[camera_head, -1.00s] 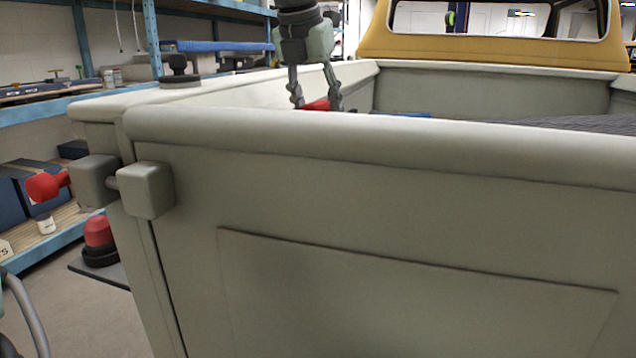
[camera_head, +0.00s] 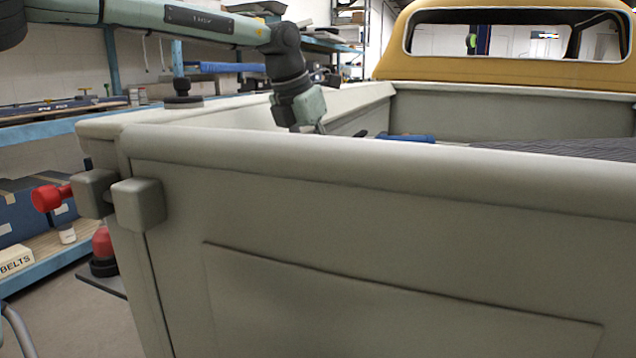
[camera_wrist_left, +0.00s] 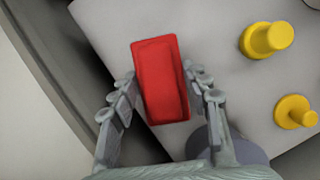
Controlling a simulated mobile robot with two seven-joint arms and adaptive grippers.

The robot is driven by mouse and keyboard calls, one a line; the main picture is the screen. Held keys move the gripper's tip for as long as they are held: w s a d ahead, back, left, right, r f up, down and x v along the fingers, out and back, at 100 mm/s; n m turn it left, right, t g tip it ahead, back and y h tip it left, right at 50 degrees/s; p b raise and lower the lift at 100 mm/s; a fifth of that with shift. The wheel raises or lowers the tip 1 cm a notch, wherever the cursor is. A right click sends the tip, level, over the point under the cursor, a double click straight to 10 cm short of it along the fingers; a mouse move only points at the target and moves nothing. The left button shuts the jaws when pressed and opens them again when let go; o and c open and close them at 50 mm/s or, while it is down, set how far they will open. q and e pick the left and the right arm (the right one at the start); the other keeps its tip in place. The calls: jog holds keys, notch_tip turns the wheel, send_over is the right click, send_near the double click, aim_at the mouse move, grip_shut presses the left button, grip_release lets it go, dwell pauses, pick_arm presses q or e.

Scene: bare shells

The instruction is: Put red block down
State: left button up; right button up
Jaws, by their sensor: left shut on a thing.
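The red block (camera_wrist_left: 160,82) lies between the fingers of my left gripper (camera_wrist_left: 163,90) in the left wrist view. The fingers are shut on its two sides. Below it is a light grey plate (camera_wrist_left: 110,18); I cannot tell whether the block touches it. In the head view my left gripper's body (camera_head: 300,106) dips behind the tailgate (camera_head: 380,215) of the truck bed, which hides the fingertips and the block. My right gripper is not in view.
Two yellow knobs (camera_wrist_left: 267,39) stand on the plate to the right of the block. A dark curved edge (camera_wrist_left: 62,80) runs along the left. The bed's side wall (camera_head: 345,98) is close to my arm. A blue thing (camera_head: 408,137) lies farther right in the bed.

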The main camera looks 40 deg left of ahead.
pick_arm(q)
jog(key=shift+f, duration=1.65)
jog(key=o, duration=1.3)
jog(key=v, duration=1.2)
jog(key=shift+r, duration=0.1)
jog(key=shift+s, duration=0.1)
